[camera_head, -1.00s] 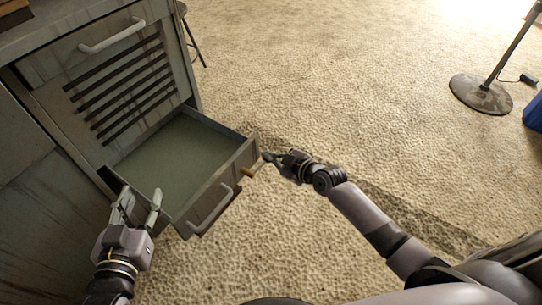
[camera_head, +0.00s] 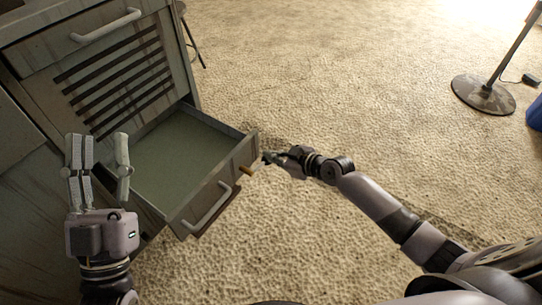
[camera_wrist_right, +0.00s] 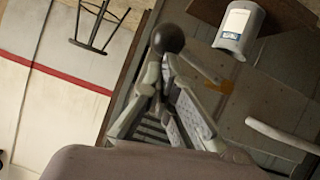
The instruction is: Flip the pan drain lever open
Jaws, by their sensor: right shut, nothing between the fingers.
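The pulled-out pan (camera_head: 205,150) is a shallow grey-green tray below the slatted panel. A small brass drain fitting (camera_head: 246,171) sticks out at its front right. In the right wrist view the brass part (camera_wrist_right: 224,88) shows, with a grey lever arm leading to a dark round knob (camera_wrist_right: 168,38). My right gripper (camera_head: 268,157) is shut and empty beside the drain. In its wrist view the fingertips (camera_wrist_right: 163,68) lie just below the knob; whether they touch it I cannot tell. My left gripper (camera_head: 101,155) is open and empty, left of the pan.
The pan front has a bar handle (camera_head: 206,208). The grey cabinet (camera_head: 28,115) stands behind and left, with an upper handle (camera_head: 106,25). A white container (camera_wrist_right: 238,27) shows in the wrist view. A round stand base (camera_head: 483,95) is far right; the carpet between is clear.

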